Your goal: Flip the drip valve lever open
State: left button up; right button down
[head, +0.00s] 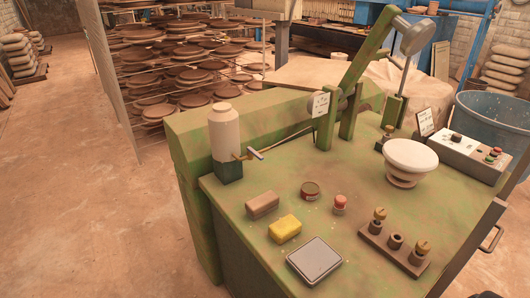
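A cream bottle (225,130) with a dark green lower part (228,169) stands upright at the back left of the green bench. A small brass drip valve (240,156) sticks out to the right from low on the bottle. A pale grey lever (255,153) sits at the valve, slanting across its outer end. A thin rod or tube runs from near the lever up to the right towards the press. The lever is too small to tell whether it is open or shut. Neither of my grippers is in view, and nothing touches the lever.
The green press (350,85) with its raised arm stands right of the bottle. A brown block (262,205), yellow sponge (284,229), grey scale (314,261), small tin (310,190), white bowl (410,157) and control box (468,153) occupy the bench. Open floor lies left.

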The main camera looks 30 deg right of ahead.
aim_at(257, 155)
jog(key=i+j+z, duration=0.1)
jog(key=i+z, duration=0.15)
jog(key=z, duration=0.2)
jog(key=i+j+z, duration=0.15)
jog(key=z, duration=0.25)
jog(key=i+j+z, duration=0.3)
jog(key=z, duration=0.15)
jog(key=l+z, duration=0.2)
jog(key=l, duration=0.2)
